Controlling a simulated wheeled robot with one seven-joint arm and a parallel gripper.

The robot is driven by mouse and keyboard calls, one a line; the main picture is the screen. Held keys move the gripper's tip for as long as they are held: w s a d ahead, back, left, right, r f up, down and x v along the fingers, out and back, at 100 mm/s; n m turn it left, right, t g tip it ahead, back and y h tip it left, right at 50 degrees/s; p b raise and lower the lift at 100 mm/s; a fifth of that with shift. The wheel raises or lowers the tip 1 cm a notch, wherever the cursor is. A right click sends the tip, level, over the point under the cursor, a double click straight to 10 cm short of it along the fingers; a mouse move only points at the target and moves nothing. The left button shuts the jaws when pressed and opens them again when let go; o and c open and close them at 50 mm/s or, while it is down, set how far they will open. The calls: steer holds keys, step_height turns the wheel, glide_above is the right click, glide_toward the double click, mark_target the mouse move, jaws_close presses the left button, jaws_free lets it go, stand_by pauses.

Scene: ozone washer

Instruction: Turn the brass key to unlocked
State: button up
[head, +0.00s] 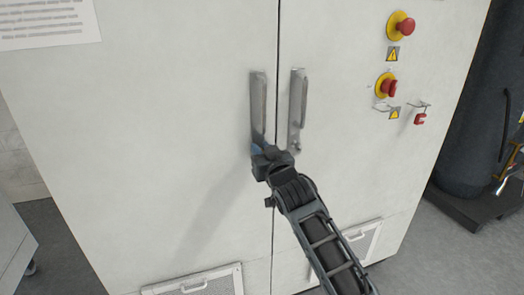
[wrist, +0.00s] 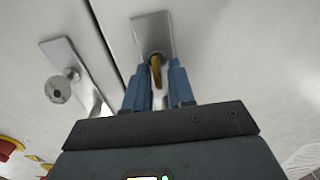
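The brass key (wrist: 156,70) sits in a lock at the end of a metal handle plate (wrist: 152,30) in the wrist view. It looks narrow, nearly edge-on, and part of it is hidden by a finger. My gripper (wrist: 158,80) has its two blue fingers on either side of the key. A pale gap shows between the fingers, so they look open around the key. In the head view my gripper (head: 258,150) is at the lower end of the left door's handle plate (head: 257,92), and it hides the key there.
The right door's handle plate (head: 297,105) stands close beside, with a round knob (wrist: 58,90) in the wrist view. Red emergency buttons (head: 405,27) and a red padlock (head: 420,118) are further right. A vent (head: 195,284) is low on the left door. The left door is otherwise mostly bare.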

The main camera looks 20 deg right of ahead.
jaws_close()
stand_by(0.3)
steer(key=m+b, duration=0.1)
steer(key=m, duration=0.1)
steer(key=m+b, duration=0.1)
steer(key=shift+d+f+m, duration=0.15)
steer(key=shift+m, duration=0.25)
steer(key=m, duration=0.2)
steer(key=m+b, duration=0.1)
steer(key=m, duration=0.1)
steer(key=shift+d+m, duration=0.2)
steer(key=shift+m, duration=0.1)
steer(key=m, duration=0.5)
steer(key=shift+d+f+p, duration=0.15)
steer(key=shift+f+p, duration=0.05)
steer(key=shift+p, duration=0.1)
steer(key=shift+d+f+m+p, duration=0.15)
steer(key=shift+m+p, duration=0.25)
steer(key=shift+m, duration=0.7)
steer(key=shift+a+f+m+p, duration=0.1)
steer(key=shift+m+p, duration=0.25)
steer(key=shift+m, duration=0.75)
steer(key=shift+d, duration=0.1)
steer(key=shift+f, duration=0.1)
steer(key=shift+o, duration=0.9)
jaws_free()
